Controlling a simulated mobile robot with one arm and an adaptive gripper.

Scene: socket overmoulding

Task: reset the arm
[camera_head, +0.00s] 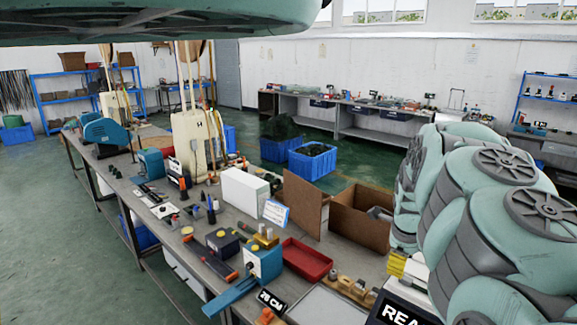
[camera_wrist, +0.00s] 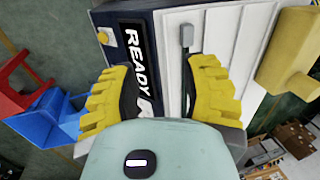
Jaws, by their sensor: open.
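In the wrist view my gripper (camera_wrist: 160,95) has two yellow ribbed fingers spread wide apart, with nothing held between them. Behind the gap are a dark sign (camera_wrist: 140,55) reading READY and a white ribbed panel (camera_wrist: 232,30). A small grey block (camera_wrist: 186,35) with a dark cable shows on the panel, between the fingers and beyond them. I cannot tell how far off it is. In the head view my arm is bent along the right side, and the READY sign (camera_head: 400,312) is partly hidden behind it.
A long workbench (camera_head: 222,268) carries a red tray (camera_head: 306,260), a blue and white device (camera_head: 262,262), a white box (camera_head: 244,190) and an open cardboard box (camera_head: 360,222). Blue crates (camera_head: 312,164) stand on the green floor behind. Clear floor lies at the left.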

